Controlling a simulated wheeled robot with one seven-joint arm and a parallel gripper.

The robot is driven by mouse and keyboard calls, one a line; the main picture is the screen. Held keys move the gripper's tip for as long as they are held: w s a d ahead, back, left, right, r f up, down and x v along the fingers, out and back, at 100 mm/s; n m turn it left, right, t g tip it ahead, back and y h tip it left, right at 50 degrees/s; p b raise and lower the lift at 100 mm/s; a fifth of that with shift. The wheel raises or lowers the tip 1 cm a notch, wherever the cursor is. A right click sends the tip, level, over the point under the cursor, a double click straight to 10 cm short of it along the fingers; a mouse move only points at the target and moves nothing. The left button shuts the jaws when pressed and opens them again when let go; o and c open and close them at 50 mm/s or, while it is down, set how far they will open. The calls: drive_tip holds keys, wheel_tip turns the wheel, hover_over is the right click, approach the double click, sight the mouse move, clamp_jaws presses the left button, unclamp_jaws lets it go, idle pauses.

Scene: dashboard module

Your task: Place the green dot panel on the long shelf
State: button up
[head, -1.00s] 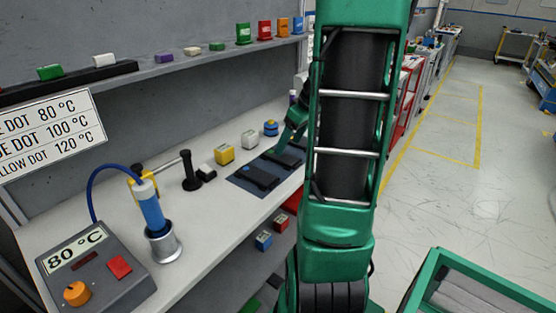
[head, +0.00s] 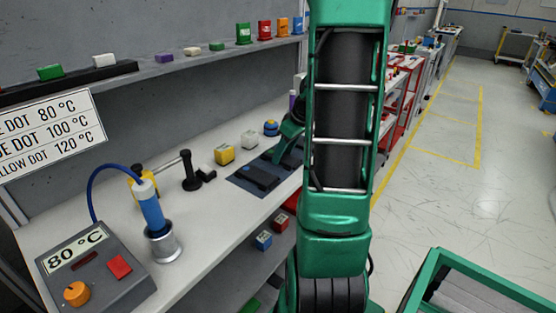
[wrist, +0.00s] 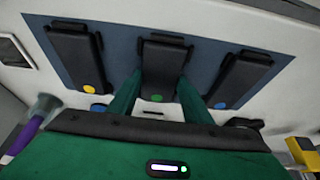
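The green dot panel (wrist: 164,55) is a dark slab with a green dot near its lower end, the middle of three on a blue mat (wrist: 120,45) in the wrist view. In the head view the panel is partly hidden by my arm. My gripper (wrist: 160,80) has its two green fingers apart, one on each side of the dotted end, close to its edges; contact cannot be told. A long grey shelf (head: 140,84) runs along the wall above the bench in the head view.
A yellow dot panel (wrist: 75,55) and a blue dot panel (wrist: 239,80) flank the middle one closely. The shelf carries several small blocks and boxes.

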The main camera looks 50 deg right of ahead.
drive_tip(key=shift+c, duration=1.2)
drive_tip(key=shift+r, duration=0.5)
drive_tip(key=r, duration=0.2)
drive_tip(key=a+r, duration=0.1)
drive_tip(key=shift+r, duration=0.4)
drive_tip(key=a+r, duration=0.6)
drive_tip(key=a, duration=0.4)
drive_tip(key=shift+a, duration=0.35)
drive_tip(key=shift+r, duration=0.1)
